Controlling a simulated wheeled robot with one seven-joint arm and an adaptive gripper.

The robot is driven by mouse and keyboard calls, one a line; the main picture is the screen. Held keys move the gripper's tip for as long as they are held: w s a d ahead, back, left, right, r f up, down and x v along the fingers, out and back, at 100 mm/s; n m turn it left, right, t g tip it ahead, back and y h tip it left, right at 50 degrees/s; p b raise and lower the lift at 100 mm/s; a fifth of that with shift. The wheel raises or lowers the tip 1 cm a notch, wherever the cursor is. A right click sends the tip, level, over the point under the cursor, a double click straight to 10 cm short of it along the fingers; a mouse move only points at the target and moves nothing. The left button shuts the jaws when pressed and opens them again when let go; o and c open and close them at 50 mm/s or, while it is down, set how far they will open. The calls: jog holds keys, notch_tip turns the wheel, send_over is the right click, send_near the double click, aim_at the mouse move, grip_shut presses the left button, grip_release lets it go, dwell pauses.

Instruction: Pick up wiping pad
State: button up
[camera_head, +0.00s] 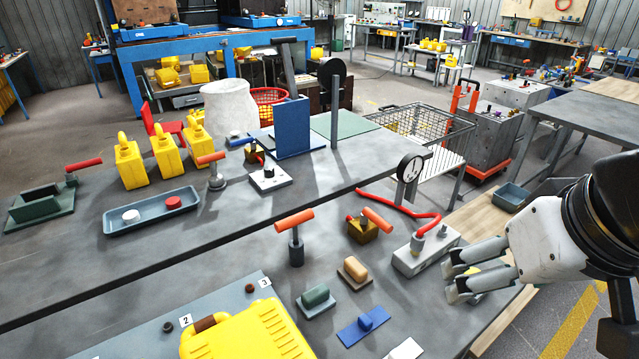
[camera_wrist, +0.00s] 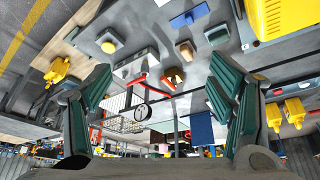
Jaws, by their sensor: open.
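Several small handled pads stand near the front of the grey table; I cannot tell which is the wiping pad. One is blue with a flat base (camera_head: 363,325), one has a green grip (camera_head: 316,297), and one has a tan grip on a brown base (camera_head: 354,269). They also show in the wrist view: blue (camera_wrist: 190,15), green (camera_wrist: 217,36), tan (camera_wrist: 185,49). A yellow-topped piece on a grey base (camera_wrist: 110,42) is mostly hidden behind my gripper (camera_head: 450,276) in the head view. My gripper is open and empty, right of these pads.
A yellow case (camera_head: 250,335) stands at the table's front. Left of the gripper are a grey block with a dial and red hose (camera_head: 425,256), a brass valve (camera_head: 362,231) and an orange-handled tool (camera_head: 296,240). A wire cart (camera_head: 430,135) stands behind.

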dwell(0.3)
jog(key=c, duration=0.4)
jog(key=shift+w+a, duration=0.2)
jog(key=shift+w, duration=0.15)
jog(key=shift+c, duration=1.1)
jog(key=m+g+b, duration=0.3)
jog(key=m+g, duration=0.2)
jog(key=m, duration=0.6)
send_over(316, 292)
notch_tip(316, 292, down, 29)
jog(key=shift+w+d+r, duration=0.15)
jog(key=shift+a+f, duration=0.2)
jog(key=shift+f, duration=2.65)
